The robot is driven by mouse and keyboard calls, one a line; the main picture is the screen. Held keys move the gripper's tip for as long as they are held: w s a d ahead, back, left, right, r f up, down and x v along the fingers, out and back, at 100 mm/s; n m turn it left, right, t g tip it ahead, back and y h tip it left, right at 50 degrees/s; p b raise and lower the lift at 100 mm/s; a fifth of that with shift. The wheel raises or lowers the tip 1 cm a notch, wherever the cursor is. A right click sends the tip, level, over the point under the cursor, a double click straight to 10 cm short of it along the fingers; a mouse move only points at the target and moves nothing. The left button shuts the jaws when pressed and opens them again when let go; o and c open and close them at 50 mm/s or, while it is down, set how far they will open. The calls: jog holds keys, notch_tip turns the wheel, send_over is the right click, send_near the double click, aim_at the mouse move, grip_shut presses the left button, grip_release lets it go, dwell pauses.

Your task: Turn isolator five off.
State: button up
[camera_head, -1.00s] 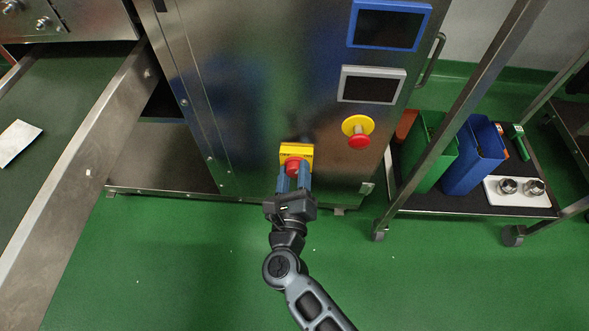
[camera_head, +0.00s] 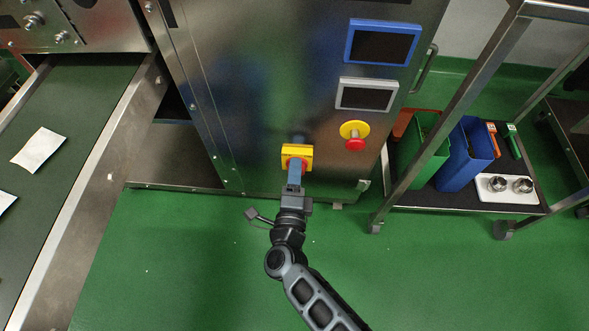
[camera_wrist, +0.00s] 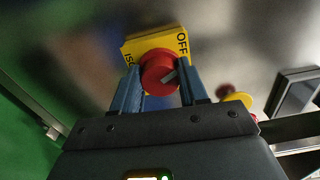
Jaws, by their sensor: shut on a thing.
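The isolator is a yellow plate (camera_head: 288,152) with a red knob (camera_head: 304,164), low on the steel cabinet front. My gripper (camera_head: 296,170) is at the knob, its blue fingers seen nearly edge-on and partly covering it. In the wrist view the red knob (camera_wrist: 158,70) sits between the two blue fingers of my gripper (camera_wrist: 161,78), which is shut on it. The yellow plate (camera_wrist: 150,43) there shows "OFF" at its right and part of "ISO" at its left. A grey mark on the knob slants up to the right. No isolator number is readable.
A red emergency button on a yellow base (camera_head: 354,130) is up and right of the isolator, below two screens. A conveyor (camera_head: 95,120) stands at left. A trolley (camera_head: 450,207) with green and blue bins stands at right. The green floor in front is clear.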

jog(key=shift+n+p, duration=0.55)
jog(key=shift+n, duration=1.35)
jog(key=shift+f, duration=0.1)
jog(key=o, duration=1.1)
jog(key=shift+c, duration=0.2)
jog(key=shift+s, duration=0.1)
jog(key=s+p, duration=0.1)
jog(key=s, duration=0.6)
jog(key=shift+s+a+p, duration=0.15)
jog(key=shift+s+p, duration=0.15)
